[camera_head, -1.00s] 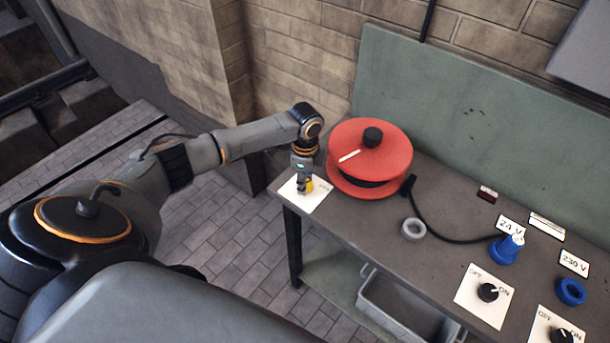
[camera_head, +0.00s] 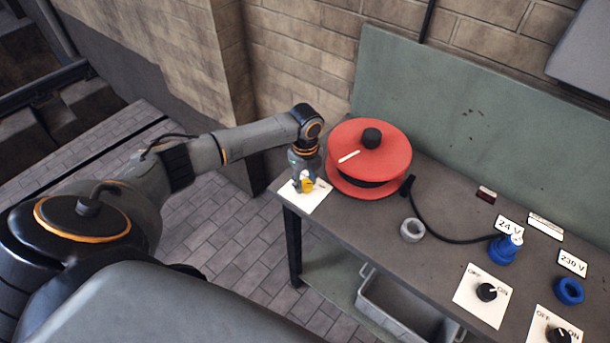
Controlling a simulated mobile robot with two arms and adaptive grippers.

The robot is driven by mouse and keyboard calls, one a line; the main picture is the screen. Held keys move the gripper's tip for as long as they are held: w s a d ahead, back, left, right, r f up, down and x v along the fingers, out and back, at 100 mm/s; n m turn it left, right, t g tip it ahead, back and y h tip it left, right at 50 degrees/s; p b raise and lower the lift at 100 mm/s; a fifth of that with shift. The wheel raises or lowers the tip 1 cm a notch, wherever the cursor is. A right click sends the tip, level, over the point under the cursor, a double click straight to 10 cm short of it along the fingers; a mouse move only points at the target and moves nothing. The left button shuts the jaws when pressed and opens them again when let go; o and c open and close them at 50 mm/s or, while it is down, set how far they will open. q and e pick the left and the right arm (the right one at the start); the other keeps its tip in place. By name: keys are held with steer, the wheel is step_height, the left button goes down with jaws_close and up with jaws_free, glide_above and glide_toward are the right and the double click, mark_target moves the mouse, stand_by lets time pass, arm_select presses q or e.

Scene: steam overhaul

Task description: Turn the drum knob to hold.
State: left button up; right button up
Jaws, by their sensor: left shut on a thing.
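The red drum (camera_head: 385,155) with a black hub on top stands at the left end of the workbench. A white plate (camera_head: 311,203) lies in front of it at the bench's left corner. My left gripper (camera_head: 304,187) points down over this plate and is shut on the drum knob (camera_head: 308,185), of which a yellow part shows between and beside the fingers. The fingers hide most of the knob and some of the plate's markings, so I cannot read its setting. My right gripper is not in view.
A black cable runs from the drum to a blue plug (camera_head: 504,249) near the 24 V label. A grey ring (camera_head: 412,230), a blue socket (camera_head: 569,291) and two OFF/ON knobs (camera_head: 486,292) are on the bench. A grey bin (camera_head: 398,308) sits below.

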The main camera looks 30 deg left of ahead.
mark_target(306, 183)
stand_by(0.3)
arm_select(q)
steer(key=o, duration=1.2)
steer(key=shift+r, duration=0.1)
steer(key=shift+r, duration=0.4)
step_height(306, 183, up, 11)
steer(key=shift+d, duration=0.1)
